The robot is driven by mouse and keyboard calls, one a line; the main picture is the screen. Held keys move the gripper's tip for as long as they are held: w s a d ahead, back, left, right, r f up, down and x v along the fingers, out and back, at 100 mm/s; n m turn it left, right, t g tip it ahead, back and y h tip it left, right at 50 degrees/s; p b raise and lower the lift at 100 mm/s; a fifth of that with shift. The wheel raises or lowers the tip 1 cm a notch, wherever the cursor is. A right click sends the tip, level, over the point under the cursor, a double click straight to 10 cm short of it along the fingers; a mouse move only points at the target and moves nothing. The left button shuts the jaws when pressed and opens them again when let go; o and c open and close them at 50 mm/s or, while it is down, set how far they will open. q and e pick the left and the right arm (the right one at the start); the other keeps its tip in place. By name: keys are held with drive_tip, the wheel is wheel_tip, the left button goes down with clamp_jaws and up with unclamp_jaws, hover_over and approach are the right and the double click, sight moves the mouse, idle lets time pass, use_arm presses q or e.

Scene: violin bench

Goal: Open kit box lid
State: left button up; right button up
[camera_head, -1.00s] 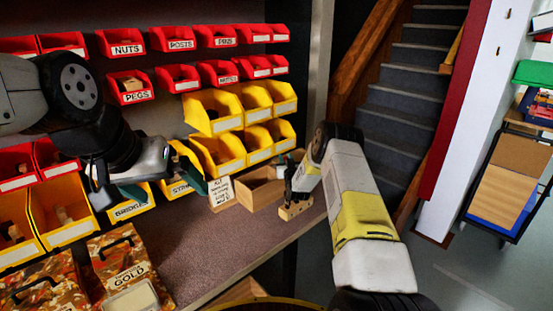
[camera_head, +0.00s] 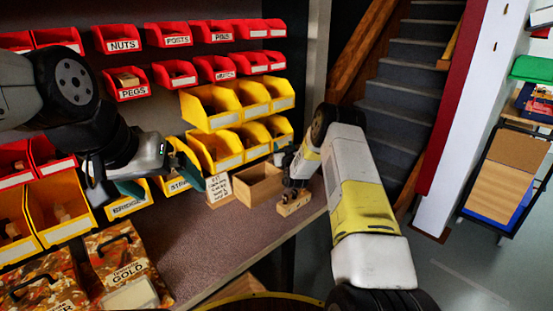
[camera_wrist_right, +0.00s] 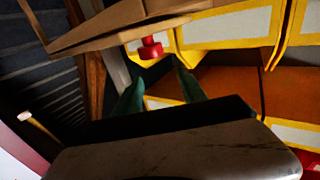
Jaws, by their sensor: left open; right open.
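An open-topped wooden box (camera_head: 258,185), which I take to be the kit box, sits near the bench's far right end. I cannot make out its lid in the head view. My right gripper (camera_head: 293,188) is beside the box's right side, above a small wooden block with holes (camera_head: 293,206). In the right wrist view its teal fingertips (camera_wrist_right: 158,92) are apart with nothing visible between them. A red knob (camera_wrist_right: 150,48) shows just beyond them, near a wooden piece (camera_wrist_right: 110,25). My left gripper (camera_head: 165,178) is open and empty before the yellow bins.
A written card (camera_head: 218,189) stands left of the box. Yellow bins (camera_head: 222,150) and red bins (camera_head: 125,84) line the wall behind. Patterned cases (camera_head: 122,262) lie at the left front. The middle of the bench (camera_head: 205,235) is clear.

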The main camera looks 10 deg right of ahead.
drive_tip(key=s+a, duration=0.2)
drive_tip(key=s, duration=1.3)
drive_tip(key=shift+s+a+r, duration=0.15)
drive_tip(key=shift+a+r, duration=0.2)
drive_tip(key=shift+r, duration=0.05)
wheel_tip(320, 180, up, 11)
drive_tip(key=s+g+y, duration=0.1)
drive_tip(key=s+g, duration=0.1)
drive_tip(key=g, duration=0.1)
drive_tip(key=s+r+g, duration=0.3)
drive_tip(key=s+r, duration=0.5)
drive_tip(key=s, duration=0.2)
drive_tip(key=s+r+g, duration=0.1)
drive_tip(key=s+g, duration=0.2)
drive_tip(key=s, duration=1.2)
drive_tip(key=s+d+r+g, duration=0.1)
drive_tip(key=s+r+g, duration=0.1)
drive_tip(key=s, duration=1.4)
drive_tip(key=shift+d+r+g+y, duration=0.15)
drive_tip(key=shift+g+y, duration=0.15)
drive_tip(key=shift+g, duration=0.2)
